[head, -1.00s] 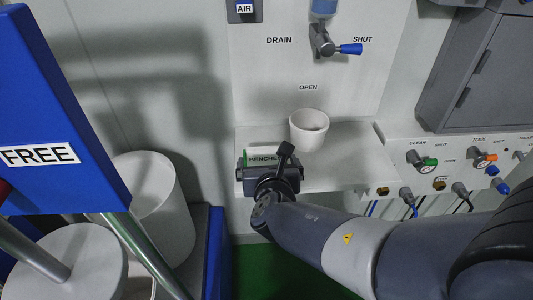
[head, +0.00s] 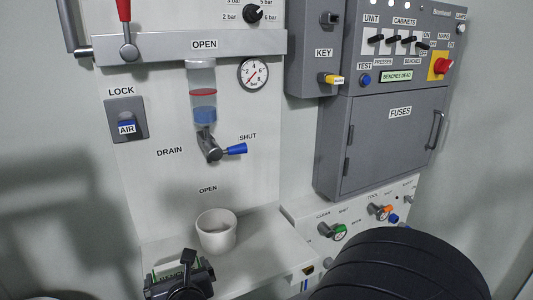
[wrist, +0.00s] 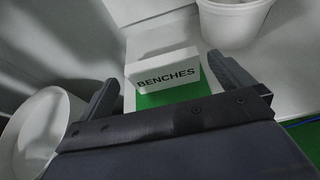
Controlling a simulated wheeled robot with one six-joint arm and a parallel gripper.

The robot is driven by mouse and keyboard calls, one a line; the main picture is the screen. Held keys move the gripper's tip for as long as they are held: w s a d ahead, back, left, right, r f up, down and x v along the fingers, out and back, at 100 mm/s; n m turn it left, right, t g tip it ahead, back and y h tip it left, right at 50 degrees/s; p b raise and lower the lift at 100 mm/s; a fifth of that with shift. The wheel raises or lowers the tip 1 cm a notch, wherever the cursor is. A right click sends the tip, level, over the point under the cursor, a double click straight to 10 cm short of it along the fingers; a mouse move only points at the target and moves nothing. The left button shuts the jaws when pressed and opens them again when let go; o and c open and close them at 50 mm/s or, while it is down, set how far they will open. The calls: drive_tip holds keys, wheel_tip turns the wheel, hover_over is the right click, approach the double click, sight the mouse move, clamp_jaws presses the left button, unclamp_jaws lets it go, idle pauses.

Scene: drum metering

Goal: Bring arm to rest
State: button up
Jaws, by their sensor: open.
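My gripper (head: 181,276) is at the bottom of the head view, by the front left part of the white shelf (head: 262,245). In the wrist view its two dark fingers (wrist: 166,86) are apart. A white block lettered BENCHES (wrist: 164,70) with a green lower part shows between and just beyond the fingertips. I cannot tell whether a finger touches it. In the head view my gripper mostly hides the block. A black rounded part of my arm (head: 400,265) fills the lower right.
A white cup (head: 216,231) stands on the shelf just behind my gripper; it also shows in the wrist view (wrist: 232,22). Behind are a drain valve with blue handle (head: 236,149), a gauge (head: 253,73) and a grey fuse cabinet (head: 385,140). A white drum (wrist: 40,135) is at left.

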sight(177, 267)
drive_tip(key=x, duration=0.7)
drive_tip(key=shift+f+b, duration=0.25)
drive_tip(key=shift+b, duration=0.1)
drive_tip(key=shift+r+p, duration=0.5)
drive_tip(key=shift+r, duration=0.45)
drive_tip(key=shift+s+r, duration=0.1)
drive_tip(key=shift+r, duration=0.35)
